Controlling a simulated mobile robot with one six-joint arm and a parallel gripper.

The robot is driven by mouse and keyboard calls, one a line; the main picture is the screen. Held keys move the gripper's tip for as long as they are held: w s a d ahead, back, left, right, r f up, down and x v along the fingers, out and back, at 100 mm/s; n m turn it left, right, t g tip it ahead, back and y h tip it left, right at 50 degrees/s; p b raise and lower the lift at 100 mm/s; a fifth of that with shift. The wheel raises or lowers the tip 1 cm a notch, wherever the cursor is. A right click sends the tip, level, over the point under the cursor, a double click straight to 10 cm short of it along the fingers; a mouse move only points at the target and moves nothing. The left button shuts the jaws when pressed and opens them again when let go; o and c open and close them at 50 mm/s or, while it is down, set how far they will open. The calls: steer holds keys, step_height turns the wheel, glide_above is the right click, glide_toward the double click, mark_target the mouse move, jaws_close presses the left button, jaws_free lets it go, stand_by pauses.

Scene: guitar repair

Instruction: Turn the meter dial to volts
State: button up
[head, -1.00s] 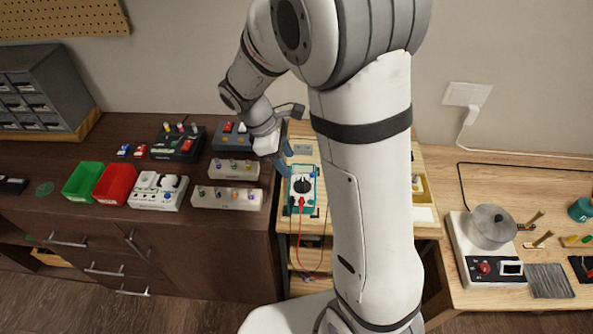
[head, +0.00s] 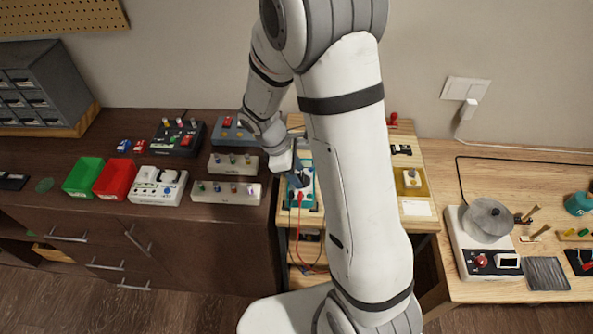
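The meter (head: 293,200) is a teal and white box on the light wooden bench, with a red lead plugged in at its front end. Its black dial, seen one second ago, is now mostly hidden by my gripper (head: 299,181). My gripper points down at the middle of the meter, over the dial. The fingers look dark and small here, and I cannot tell whether they touch the dial or are closed on it. The dial's setting cannot be read.
My arm hides part of the bench right of the meter. A red lead (head: 301,228) hangs over the bench's front edge. Left stand a white switch box (head: 228,191), a red bin (head: 116,178) and a green bin (head: 83,176). Right is a pot (head: 488,221) on a white unit.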

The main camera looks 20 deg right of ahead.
steer(key=c, duration=0.5)
steer(key=shift+m, duration=0.4)
steer(key=m, duration=0.1)
steer(key=m+g, duration=0.1)
steer(key=shift+w+d+m+y, duration=0.2)
steer(key=shift+m+y, duration=0.1)
steer(key=shift+m, duration=0.1)
steer(key=shift+w+m+g+y, duration=0.1)
steer(key=shift+m+g+y, duration=0.35)
steer(key=shift+m, duration=1.05)
steer(key=o, duration=0.7)
steer(key=shift+b, duration=0.3)
